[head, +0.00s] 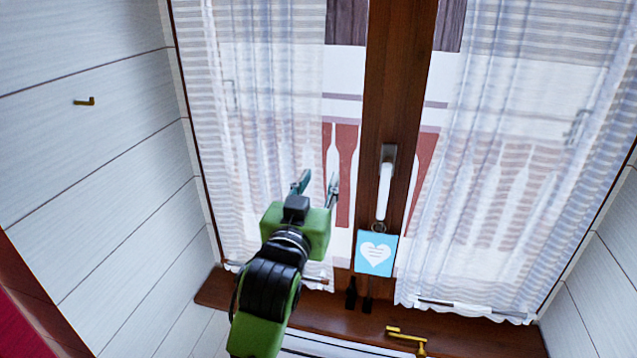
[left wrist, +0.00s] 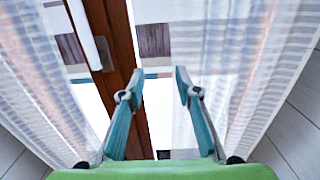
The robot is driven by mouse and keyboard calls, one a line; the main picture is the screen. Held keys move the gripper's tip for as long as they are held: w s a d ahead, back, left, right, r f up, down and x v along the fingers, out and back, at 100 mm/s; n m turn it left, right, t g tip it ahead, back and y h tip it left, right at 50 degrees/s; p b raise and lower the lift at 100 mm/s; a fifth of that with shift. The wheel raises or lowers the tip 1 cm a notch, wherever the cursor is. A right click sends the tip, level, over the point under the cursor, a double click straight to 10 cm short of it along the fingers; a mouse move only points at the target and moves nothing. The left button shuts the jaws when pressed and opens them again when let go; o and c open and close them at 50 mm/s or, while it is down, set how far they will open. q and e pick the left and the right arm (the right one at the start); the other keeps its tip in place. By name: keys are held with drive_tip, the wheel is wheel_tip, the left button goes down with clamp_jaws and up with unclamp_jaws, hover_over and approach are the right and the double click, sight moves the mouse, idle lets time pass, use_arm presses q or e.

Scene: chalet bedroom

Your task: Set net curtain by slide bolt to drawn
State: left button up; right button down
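Two sheer white net curtains hang in front of the window. The left curtain (head: 265,95) covers most of the left pane, leaving a bare strip beside the brown centre post. The right curtain (head: 500,170) covers most of the right pane. The left curtain also shows at right in the left wrist view (left wrist: 245,60). My left gripper (head: 318,184) is open, with nothing between its fingers, in front of the left curtain's inner edge. The left wrist view shows its spread fingers (left wrist: 160,82). I cannot identify the slide bolt with certainty. My right gripper is out of view.
The centre post (head: 385,105) carries a window handle (head: 385,180) with a blue heart tag (head: 376,252) hanging below. A brass fitting (head: 405,338) is by the brown sill (head: 480,335). A brass hook (head: 85,101) is on the white left wall.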

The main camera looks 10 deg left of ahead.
use_arm(q)
drive_tip(key=shift+f, duration=0.1)
drive_tip(key=c, duration=0.6)
drive_tip(key=w+f+g+h+b, duration=0.1)
drive_tip(key=f, duration=0.2)
drive_tip(key=w+f+g+h+b, duration=0.1)
drive_tip(key=w+f+h+b, duration=0.1)
drive_tip(key=f, duration=0.2)
drive_tip(key=w+f+n+h+b, duration=0.1)
drive_tip(key=f+b, duration=0.1)
drive_tip(key=f, duration=0.2)
drive_tip(key=shift+w+f+g, duration=0.2)
drive_tip(key=shift+g, duration=0.2)
clamp_jaws()
drive_tip(key=w+a+f+n+g+h+b, duration=0.2)
drive_tip(key=a+f+h+b, duration=0.1)
drive_tip(key=a+f+b, duration=0.15)
drive_tip(key=s+a+r+n+g+h+b, duration=0.1)
drive_tip(key=a+r+n+h+b, duration=0.2)
drive_tip(key=a, duration=0.2)
drive_tip(key=s+a+r+n+h+b, duration=0.2)
drive_tip(key=a+r+n+h+b, duration=0.15)
drive_tip(key=a, duration=0.25)
drive_tip(key=s+d+p+x, duration=0.1)
drive_tip(key=p+x, duration=0.5)
drive_tip(key=x, duration=0.7)
drive_tip(key=shift+s+d+f+y, duration=0.25)
drive_tip(key=shift+d+f+y, duration=0.05)
drive_tip(key=shift+d+y, duration=0.2)
